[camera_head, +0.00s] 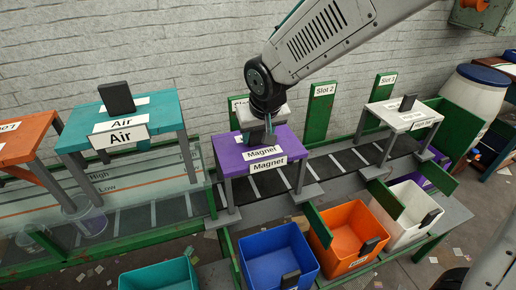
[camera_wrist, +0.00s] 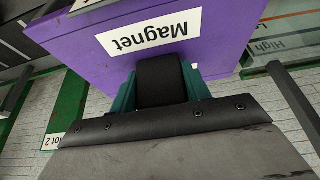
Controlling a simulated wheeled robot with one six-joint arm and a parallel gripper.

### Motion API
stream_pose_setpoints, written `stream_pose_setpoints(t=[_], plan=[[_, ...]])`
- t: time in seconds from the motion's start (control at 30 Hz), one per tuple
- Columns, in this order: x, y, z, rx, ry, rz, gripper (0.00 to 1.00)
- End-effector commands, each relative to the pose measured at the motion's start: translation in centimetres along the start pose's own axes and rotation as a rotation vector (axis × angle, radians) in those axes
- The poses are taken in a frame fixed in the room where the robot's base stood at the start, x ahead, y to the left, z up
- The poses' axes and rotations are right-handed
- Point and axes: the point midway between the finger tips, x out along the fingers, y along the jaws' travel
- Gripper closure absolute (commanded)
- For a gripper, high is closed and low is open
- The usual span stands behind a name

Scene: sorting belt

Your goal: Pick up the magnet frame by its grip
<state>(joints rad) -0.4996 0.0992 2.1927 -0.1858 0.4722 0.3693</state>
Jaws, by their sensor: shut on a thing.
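The magnet frame (camera_head: 230,158) is a purple-topped stand with grey legs and "Magnet" labels, standing over the dark belt in the head view. Its purple top also fills the upper part of the wrist view (camera_wrist: 221,45). Its black grip (camera_wrist: 161,82) rises from the top and sits between the teal fingers of my gripper (camera_wrist: 160,92). My gripper is shut on the grip, seen from above in the head view (camera_head: 257,138). Part of the grip is hidden by my gripper in the head view.
A teal "Air" frame (camera_head: 160,112) and an orange frame (camera_head: 22,135) stand to the left, a white frame (camera_head: 398,118) to the right. Blue (camera_head: 262,250), orange (camera_head: 345,228), white (camera_head: 395,232) and teal (camera_head: 160,275) bins line the front. Green slot boards stand behind the belt.

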Motion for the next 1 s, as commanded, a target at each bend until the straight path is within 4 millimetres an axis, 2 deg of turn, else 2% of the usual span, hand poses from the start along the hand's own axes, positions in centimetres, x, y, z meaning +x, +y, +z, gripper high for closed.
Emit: stream_pose_setpoints(t=[0.13, 0.23, 0.5, 0.67, 0.77, 1.0], plan=[[-0.3, 0.0, -0.2, 0.0, 0.003, 0.0, 1.0], [-1.2, 0.0, -0.7, 0.001, 0.006, -0.001, 1.0], [-6.0, -0.1, -2.6, 0.002, 0.006, -0.002, 1.0], [-8.3, 0.0, -3.4, 0.0, 0.004, -0.002, 1.0], [-9.4, -0.1, -3.0, -0.001, 0.003, -0.001, 1.0], [-11.0, -0.1, 0.0, -0.001, 0.003, -0.002, 1.0]])
